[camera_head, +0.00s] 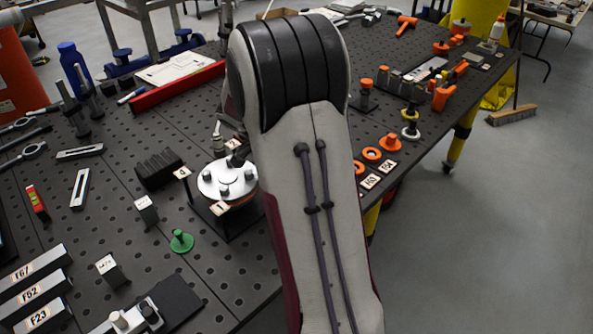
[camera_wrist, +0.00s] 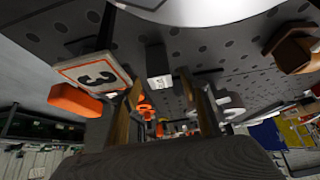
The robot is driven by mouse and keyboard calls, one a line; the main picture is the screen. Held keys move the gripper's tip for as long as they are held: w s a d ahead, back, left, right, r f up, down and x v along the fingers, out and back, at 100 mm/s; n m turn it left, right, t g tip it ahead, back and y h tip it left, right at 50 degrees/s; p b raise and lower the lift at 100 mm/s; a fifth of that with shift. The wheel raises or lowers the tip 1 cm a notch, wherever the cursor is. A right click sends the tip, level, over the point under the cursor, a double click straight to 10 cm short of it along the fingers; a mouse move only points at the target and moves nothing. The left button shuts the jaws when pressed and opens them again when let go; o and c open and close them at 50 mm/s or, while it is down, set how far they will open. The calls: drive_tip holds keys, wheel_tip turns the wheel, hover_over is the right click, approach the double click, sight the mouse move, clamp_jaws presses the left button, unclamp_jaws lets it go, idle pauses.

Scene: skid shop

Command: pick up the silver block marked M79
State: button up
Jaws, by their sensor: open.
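Two small silver blocks with marked tops stand on the perforated table in the head view: one nearer the front (camera_head: 110,271), one farther back (camera_head: 147,209). Their marks are too small to read surely, so I cannot tell which is M79. My gripper (camera_wrist: 170,90) is open in the wrist view, with nothing seen held between its fingers. A small grey block with a pale face (camera_wrist: 159,67) shows beyond the fingertips, apart from them; its mark is not readable. In the head view my arm hides most of the gripper.
A round silver plate fixture (camera_head: 222,183) stands beside my arm. A black ribbed block (camera_head: 158,168), a green knob (camera_head: 181,241) and labelled bars (camera_head: 37,269) lie around the blocks. In the wrist view a card marked 3 (camera_wrist: 92,76) and an orange piece (camera_wrist: 75,100) are close at left.

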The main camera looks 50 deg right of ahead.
drive_tip(key=shift+x, duration=1.2)
clamp_jaws()
